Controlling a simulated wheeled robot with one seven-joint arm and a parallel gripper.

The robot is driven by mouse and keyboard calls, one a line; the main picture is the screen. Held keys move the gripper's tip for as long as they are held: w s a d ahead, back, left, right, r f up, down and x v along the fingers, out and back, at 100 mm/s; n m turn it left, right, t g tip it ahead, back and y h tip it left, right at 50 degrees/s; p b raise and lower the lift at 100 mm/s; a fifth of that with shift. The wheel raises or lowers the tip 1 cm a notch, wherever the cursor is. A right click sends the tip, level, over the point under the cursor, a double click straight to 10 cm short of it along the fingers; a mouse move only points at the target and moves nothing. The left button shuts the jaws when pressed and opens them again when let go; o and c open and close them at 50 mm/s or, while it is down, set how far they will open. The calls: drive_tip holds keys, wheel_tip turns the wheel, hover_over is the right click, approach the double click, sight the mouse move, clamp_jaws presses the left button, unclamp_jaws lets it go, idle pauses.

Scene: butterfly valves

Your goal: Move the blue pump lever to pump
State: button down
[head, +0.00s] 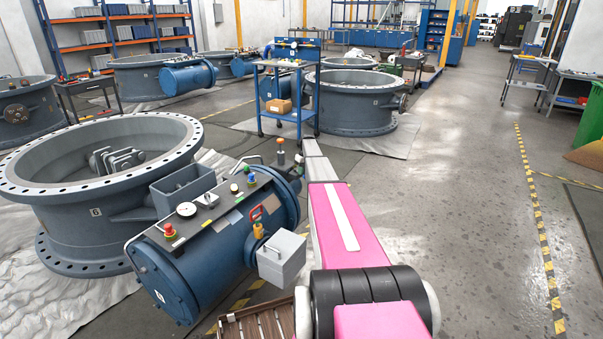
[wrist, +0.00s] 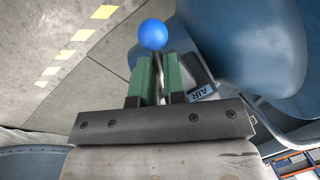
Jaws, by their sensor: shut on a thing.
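The blue pump lever shows in the wrist view as a round blue knob (wrist: 153,34) on a thin dark rod. My gripper (wrist: 158,66) has its two green fingers on either side of the rod, just below the knob, and is shut on it. The knob stands clear beyond the fingertips. The lever belongs by a blue cylinder, whose rounded side fills the upper right of the wrist view. A label reading "AIR" (wrist: 205,89) lies right of the fingers. In the head view the blue actuator (head: 215,250) lies left of my pink arm; I cannot make out the lever or fingertips there.
A large grey flanged valve (head: 95,225) stands left of the actuator. A grey box (head: 281,258) juts out near my arm.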

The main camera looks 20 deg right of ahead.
drive_tip(key=shift+w+d+n+g+h, duration=0.25)
drive_tip(key=shift+w+d+n, duration=0.4)
drive_tip(key=shift+n, duration=1.15)
drive_tip(key=shift+w+d+n+g+h, duration=0.2)
drive_tip(key=shift+w+d+n, duration=0.5)
drive_tip(key=shift+n, duration=1.1)
drive_tip(key=shift+w+d+n+g+h, duration=0.25)
drive_tip(key=shift+w+d+n, duration=0.4)
drive_tip(key=shift+n, duration=1.15)
drive_tip(key=c, duration=1.2)
unclamp_jaws()
drive_tip(key=shift+r, duration=0.1)
drive_tip(key=r, duration=0.3)
drive_tip(key=w+r, duration=0.1)
drive_tip(key=r, duration=0.3)
drive_tip(key=w+r, duration=0.1)
drive_tip(key=r, duration=0.2)
drive_tip(key=shift+d+r, duration=0.25)
drive_tip(key=shift+d, duration=0.1)
